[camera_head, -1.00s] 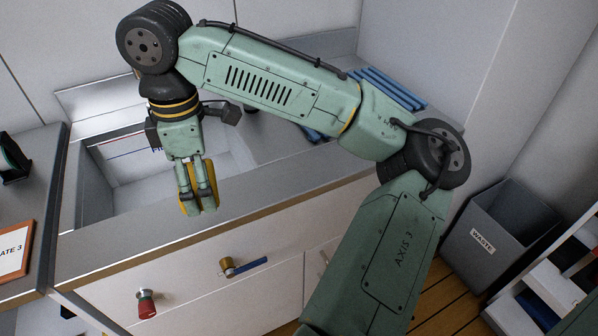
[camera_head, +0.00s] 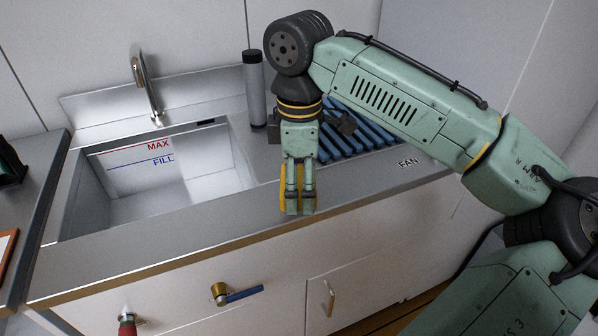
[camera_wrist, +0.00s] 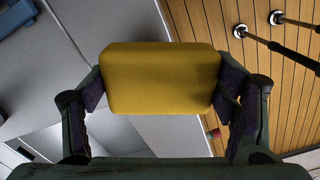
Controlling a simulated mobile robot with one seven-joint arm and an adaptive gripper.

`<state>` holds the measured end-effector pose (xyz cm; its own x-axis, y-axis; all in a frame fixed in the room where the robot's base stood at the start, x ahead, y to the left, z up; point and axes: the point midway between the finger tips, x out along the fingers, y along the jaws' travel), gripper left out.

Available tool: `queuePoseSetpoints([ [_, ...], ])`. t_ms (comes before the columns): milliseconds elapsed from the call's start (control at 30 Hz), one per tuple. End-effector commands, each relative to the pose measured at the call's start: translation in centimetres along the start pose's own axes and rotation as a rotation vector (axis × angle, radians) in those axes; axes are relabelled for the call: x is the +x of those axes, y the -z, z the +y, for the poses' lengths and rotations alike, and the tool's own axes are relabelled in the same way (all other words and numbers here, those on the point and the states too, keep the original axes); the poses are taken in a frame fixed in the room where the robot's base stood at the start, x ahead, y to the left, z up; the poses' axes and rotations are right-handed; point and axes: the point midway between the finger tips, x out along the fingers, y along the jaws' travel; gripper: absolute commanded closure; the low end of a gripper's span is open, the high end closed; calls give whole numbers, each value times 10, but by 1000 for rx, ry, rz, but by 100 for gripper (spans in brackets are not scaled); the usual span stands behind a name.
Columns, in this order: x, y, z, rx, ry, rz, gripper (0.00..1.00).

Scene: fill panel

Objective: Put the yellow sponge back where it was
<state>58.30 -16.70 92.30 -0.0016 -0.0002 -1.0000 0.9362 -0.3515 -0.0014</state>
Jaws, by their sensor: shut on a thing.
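The yellow sponge (camera_wrist: 160,78) is a rounded block held between the two fingers in the wrist view. My gripper (camera_wrist: 162,100) is shut on it, one finger pressing each side. In the head view my gripper (camera_head: 298,205) hangs fingers down near the counter's front edge, right of the sink basin. Only yellow edges of the sponge (camera_head: 310,182) show there behind the fingers. I cannot tell from the head view how high it is above the counter.
The sink basin (camera_head: 185,190) has MAX and FILL lines. A grey cylinder with a black cap (camera_head: 256,95) stands right of the faucet (camera_head: 147,88). A blue slatted rack (camera_head: 365,135) lies behind my gripper. Red (camera_head: 127,325) and blue-handled (camera_head: 240,295) valves jut from the front panel.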

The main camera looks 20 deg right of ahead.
Motion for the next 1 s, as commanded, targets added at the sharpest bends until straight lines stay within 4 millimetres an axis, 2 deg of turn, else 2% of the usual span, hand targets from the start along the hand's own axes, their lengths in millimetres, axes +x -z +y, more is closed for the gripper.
queuePoseSetpoints([
  [100,-1,1,27,2,1,-1,48],
  [400,4,1,59,2,-1,-1,48],
  [633,37,1,58,0,0,-2,48],
  [1000,43,1,58,0,0,1,48],
])
